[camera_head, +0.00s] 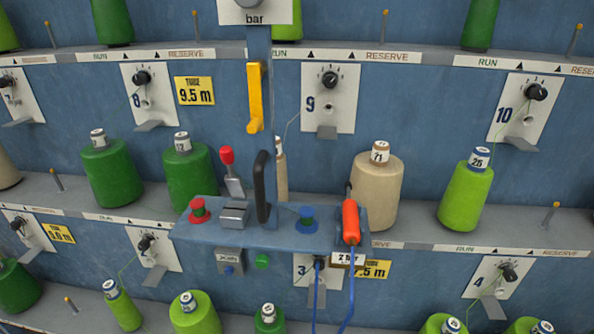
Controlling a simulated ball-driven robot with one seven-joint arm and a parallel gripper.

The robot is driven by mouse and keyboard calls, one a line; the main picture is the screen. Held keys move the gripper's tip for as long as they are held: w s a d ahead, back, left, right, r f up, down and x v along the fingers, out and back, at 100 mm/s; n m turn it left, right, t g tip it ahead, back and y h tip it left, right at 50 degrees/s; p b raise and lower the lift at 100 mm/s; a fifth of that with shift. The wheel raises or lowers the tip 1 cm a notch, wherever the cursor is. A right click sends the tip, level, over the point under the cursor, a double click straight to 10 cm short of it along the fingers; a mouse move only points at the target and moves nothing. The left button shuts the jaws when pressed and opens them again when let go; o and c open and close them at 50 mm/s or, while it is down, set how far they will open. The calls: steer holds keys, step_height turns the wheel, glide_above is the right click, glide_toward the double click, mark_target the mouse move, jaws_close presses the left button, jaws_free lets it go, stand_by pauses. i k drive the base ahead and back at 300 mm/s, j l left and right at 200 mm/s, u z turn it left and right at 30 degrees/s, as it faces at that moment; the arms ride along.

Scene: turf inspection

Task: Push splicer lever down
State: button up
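A blue shelf (270,238) spans the middle of the head view in front of the yarn rack. A lever with a red knob (227,156) on a grey stem stands upright on it, towards the left. A small grey metal block (235,214) sits just below the lever, probably the splicer body. A red button-like knob (197,207) is to its left and a blue one (307,217) to its right. A black upright handle (262,187) stands beside the block. My gripper is not in view.
A yellow handle (255,97) hangs on the blue post above. An orange-red tool (350,221) with a blue hose (349,290) hangs at the shelf's right end. Green and beige yarn cones (375,192) stand on the rack shelves behind, with thin pegs sticking up.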

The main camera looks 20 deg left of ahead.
mark_target(235, 184)
steer(key=j+z, duration=0.4)
steer(key=j, duration=0.3)
steer(key=j+z, duration=0.4)
steer(key=j, duration=0.35)
